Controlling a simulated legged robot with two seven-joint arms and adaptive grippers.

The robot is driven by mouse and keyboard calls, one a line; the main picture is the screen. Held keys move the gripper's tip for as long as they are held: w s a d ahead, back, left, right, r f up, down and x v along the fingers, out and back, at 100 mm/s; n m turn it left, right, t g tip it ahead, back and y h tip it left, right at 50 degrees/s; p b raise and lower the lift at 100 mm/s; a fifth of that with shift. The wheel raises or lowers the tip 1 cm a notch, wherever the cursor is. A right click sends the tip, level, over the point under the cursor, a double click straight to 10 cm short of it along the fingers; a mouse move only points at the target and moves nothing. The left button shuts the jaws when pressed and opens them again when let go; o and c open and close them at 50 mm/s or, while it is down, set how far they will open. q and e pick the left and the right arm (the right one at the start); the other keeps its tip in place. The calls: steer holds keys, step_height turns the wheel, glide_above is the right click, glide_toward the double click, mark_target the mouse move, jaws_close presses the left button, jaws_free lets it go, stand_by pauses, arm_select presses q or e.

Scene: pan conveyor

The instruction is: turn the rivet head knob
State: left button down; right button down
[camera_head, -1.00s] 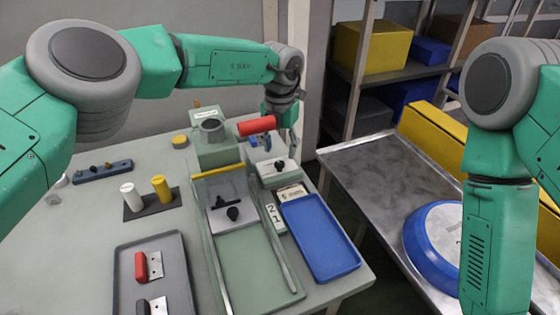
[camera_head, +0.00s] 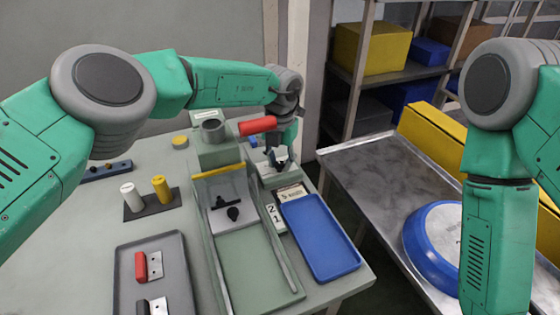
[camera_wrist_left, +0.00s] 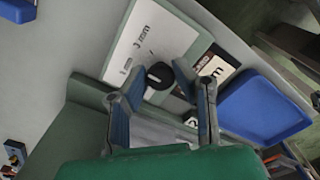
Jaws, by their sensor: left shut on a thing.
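The rivet head knob (camera_wrist_left: 160,75) is a small black round knob with a pointer. It stands on a white scale plate (camera_wrist_left: 150,40) marked 1 mm and 3 mm, on top of a green box. My left gripper (camera_wrist_left: 159,72) is over the plate, its two blue-grey fingers on either side of the knob and shut on it. In the head view my left gripper (camera_head: 279,159) comes down on the box and mostly hides the knob. My right gripper is out of view; only my right arm shows.
A red cylinder (camera_head: 258,126) sticks out close to my left wrist. A blue tray (camera_head: 345,262) lies in front of the box, and a green press with rails (camera_head: 248,268) stands to its left. A metal table with a blue-rimmed pan (camera_head: 412,246) is at the right.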

arm_select(q)
steer(key=shift+m, duration=2.9)
steer(key=c, duration=1.3)
jaws_free()
